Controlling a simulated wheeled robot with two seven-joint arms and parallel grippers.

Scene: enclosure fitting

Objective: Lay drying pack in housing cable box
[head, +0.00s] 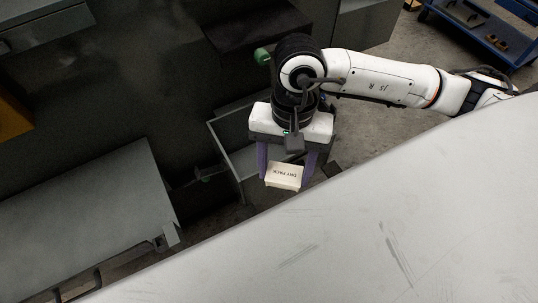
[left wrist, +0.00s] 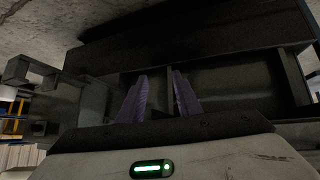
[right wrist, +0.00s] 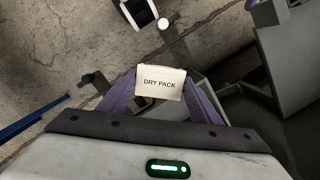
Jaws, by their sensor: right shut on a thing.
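The drying pack (head: 284,176) is a small cream block marked "DRY PACK"; it also shows in the right wrist view (right wrist: 161,83). My right gripper (head: 285,180) is shut on it, with one purple finger at each side. The pack is held up in the air near a grey open-topped box (head: 224,152), which my gripper partly hides. I cannot tell whether that is the housing's cable box. My left gripper (left wrist: 158,74) shows only in the left wrist view. Its purple fingers are apart with nothing between them, in front of a dark open box with dividers (left wrist: 235,88).
A large pale surface (head: 400,230) fills the lower right of the head view. A grey cabinet-like block (head: 90,220) stands at the left. A blue cart (head: 480,32) is at the top right. Bare concrete floor (right wrist: 75,40) shows in the right wrist view.

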